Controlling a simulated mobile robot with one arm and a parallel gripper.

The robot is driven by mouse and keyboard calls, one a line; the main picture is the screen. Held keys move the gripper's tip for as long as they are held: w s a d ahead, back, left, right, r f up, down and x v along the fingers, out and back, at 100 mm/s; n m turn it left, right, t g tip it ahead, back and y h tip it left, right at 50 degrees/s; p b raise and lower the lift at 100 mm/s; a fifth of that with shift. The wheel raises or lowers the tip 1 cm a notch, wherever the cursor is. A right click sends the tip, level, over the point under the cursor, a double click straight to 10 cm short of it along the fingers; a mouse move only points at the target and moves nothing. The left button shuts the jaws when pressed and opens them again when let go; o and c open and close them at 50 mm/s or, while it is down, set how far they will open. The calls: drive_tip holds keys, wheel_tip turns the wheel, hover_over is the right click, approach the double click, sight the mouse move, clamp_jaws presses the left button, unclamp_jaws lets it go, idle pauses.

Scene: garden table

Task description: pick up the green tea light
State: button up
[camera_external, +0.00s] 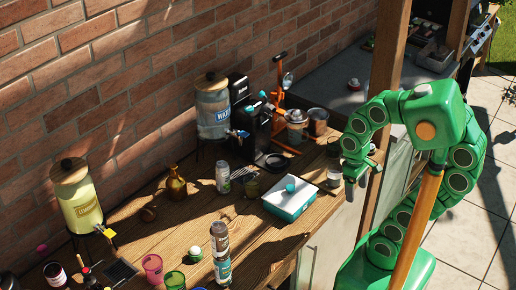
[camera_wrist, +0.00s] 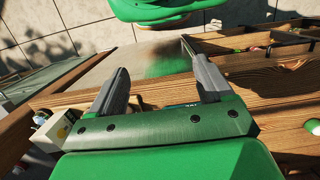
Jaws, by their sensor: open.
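My gripper (camera_external: 362,182) is open and empty, raised near the table's right end in the external view. Its two spread fingers (camera_wrist: 162,85) show in the wrist view with nothing held between them. A small green cup-shaped thing (camera_external: 175,280) stands at the table's front left, far from my gripper. A small green and white round thing (camera_external: 195,253) is just behind it. I cannot tell which of these is the green tea light. A green round thing (camera_wrist: 312,125) is cut off at the wrist view's right edge.
The wooden table (camera_external: 165,240) is crowded. A teal and white box (camera_external: 290,200) with a teal ball on top, stacked cans (camera_external: 220,242), a pink cup (camera_external: 152,267) and a brown bottle (camera_external: 176,184) stand there. A wooden post (camera_external: 386,60) rises near my arm. A brick wall (camera_external: 130,80) closes the back.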

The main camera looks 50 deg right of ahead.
drive_tip(key=w+a+m+g+y, duration=0.1)
drive_tip(key=w+a+y, duration=0.2)
drive_tip(key=w+a, duration=0.5)
drive_tip(key=w+a+m+y, duration=0.2)
drive_tip(key=w+a+y, duration=0.1)
drive_tip(key=a, duration=0.9)
drive_tip(key=m+y, duration=0.6)
drive_tip(key=m, duration=0.2)
approach(195, 249)
drive_tip(key=s+r, duration=0.4)
drive_tip(key=s, duration=0.5)
drive_tip(key=w+a+f+m+t, duration=0.1)
drive_tip(key=w+f+m, duration=0.1)
drive_tip(key=w+a+f+m+y, duration=0.1)
drive_tip(key=w+f+m, duration=0.1)
drive_tip(key=w+f, duration=0.1)
drive_tip(key=w+a+f+m+t, duration=0.1)
drive_tip(key=w+f+m, duration=0.1)
drive_tip(key=shift+w+f+m+t, duration=0.3)
drive_tip(key=shift+f+m, duration=0.1)
drive_tip(key=shift+s+r+x, duration=0.1)
drive_tip(key=shift+r+x, duration=0.05)
drive_tip(key=shift+x, duration=1.3)
drive_tip(key=shift+s+r+x, duration=0.1)
drive_tip(key=shift+r+x, duration=0.05)
drive_tip(key=shift+x, duration=2.4)
drive_tip(key=c, duration=1)
